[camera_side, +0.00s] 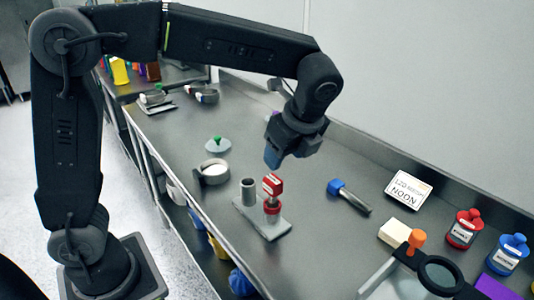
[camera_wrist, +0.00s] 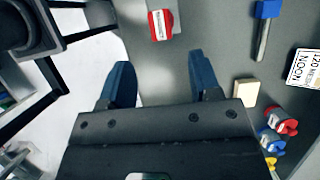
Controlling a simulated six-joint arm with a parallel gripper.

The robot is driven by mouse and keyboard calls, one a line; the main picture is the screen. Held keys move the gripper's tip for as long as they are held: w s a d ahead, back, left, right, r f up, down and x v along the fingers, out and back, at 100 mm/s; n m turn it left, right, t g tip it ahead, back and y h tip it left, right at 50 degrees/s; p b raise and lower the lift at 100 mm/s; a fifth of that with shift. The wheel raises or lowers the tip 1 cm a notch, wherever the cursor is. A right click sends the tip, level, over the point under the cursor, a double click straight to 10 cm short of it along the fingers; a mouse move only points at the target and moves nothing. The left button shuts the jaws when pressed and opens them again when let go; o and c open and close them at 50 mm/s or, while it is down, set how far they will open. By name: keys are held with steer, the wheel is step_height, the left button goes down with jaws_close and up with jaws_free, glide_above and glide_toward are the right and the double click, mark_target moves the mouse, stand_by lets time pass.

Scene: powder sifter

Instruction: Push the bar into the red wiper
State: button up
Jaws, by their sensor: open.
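A red block with a white label, likely the red wiper (camera_side: 272,184), stands upright above a red and grey collar on a grey base plate (camera_side: 278,229). A red block with a white label also shows at the top of the wrist view (camera_wrist: 160,24). No separate bar for it can be made out; any bar under it is hidden. Another metal bar (camera_side: 355,202) lies on the bench with its end in a blue head (camera_side: 336,186). My gripper (camera_side: 273,157) is open and empty, above the bench and apart from the red block. Its blue fingers (camera_wrist: 163,80) are spread.
A grey cylinder (camera_side: 248,191) stands on the base plate beside the red block. A round dish (camera_side: 213,171) and a green-knobbed lid (camera_side: 218,144) lie to the left. A cream block (camera_side: 393,233), labelled sign (camera_side: 408,190) and magnifier (camera_side: 440,275) are at right.

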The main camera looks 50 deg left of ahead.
steer(key=s+a+n+t+h, duration=0.2)
steer(key=s+a+n, duration=0.1)
steer(key=s+n, duration=0.5)
steer(key=s+a+n+t+h, duration=0.2)
steer(key=s+a+n+t, duration=0.1)
steer(key=s+n, duration=0.5)
steer(key=shift+s+n+t, duration=0.3)
steer(key=shift+s+n, duration=0.05)
steer(key=shift+n, duration=0.65)
